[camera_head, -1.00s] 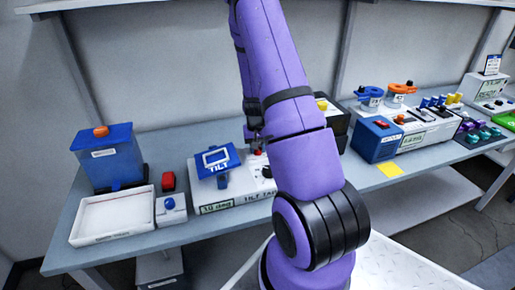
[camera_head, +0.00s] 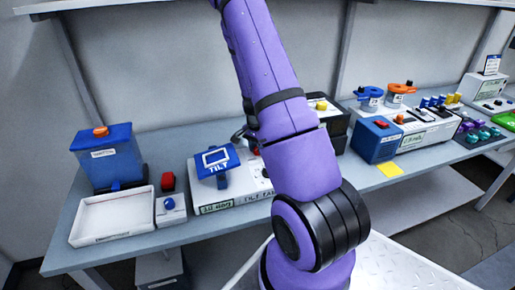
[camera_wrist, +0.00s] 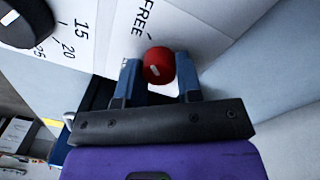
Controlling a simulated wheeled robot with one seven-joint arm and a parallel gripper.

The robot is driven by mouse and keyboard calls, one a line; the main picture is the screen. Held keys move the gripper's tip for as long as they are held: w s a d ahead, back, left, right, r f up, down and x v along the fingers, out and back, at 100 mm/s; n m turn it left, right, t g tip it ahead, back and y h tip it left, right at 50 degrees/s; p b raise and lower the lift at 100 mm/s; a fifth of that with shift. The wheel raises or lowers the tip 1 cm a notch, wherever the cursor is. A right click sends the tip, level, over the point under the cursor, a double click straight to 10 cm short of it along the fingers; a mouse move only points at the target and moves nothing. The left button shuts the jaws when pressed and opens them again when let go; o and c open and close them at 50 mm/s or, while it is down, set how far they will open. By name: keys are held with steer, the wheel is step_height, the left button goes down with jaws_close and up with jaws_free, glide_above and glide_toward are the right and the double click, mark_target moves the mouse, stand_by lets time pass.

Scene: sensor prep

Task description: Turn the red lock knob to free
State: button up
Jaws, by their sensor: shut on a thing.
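The red lock knob (camera_wrist: 158,66) is round, with a pale mark on its face. In the wrist view it sits on a white panel beside the printed word FREE. My gripper (camera_wrist: 158,78) has its two blue fingers on either side of the knob and is shut on it. The white tilt unit (camera_head: 232,207) stands on the bench in the head view, with a blue TILT display (camera_head: 217,160) on it. My arm covers the right part of the unit. A small red spot shows beside my arm there, and my fingers are mostly hidden.
A black dial (camera_wrist: 24,20) with a number scale is near the knob. On the bench, a white tray (camera_head: 110,236), a blue box (camera_head: 106,165) and a red-button unit (camera_head: 170,204) stand left. Another blue box (camera_head: 377,144) stands right of my arm.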

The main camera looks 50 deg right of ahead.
steer(key=shift+m, duration=0.3)
steer(key=o, duration=0.9)
steer(key=shift+o, duration=0.2)
step_height(320, 180, up, 11)
steer(key=shift+w, duration=0.25)
stand_by(0.4)
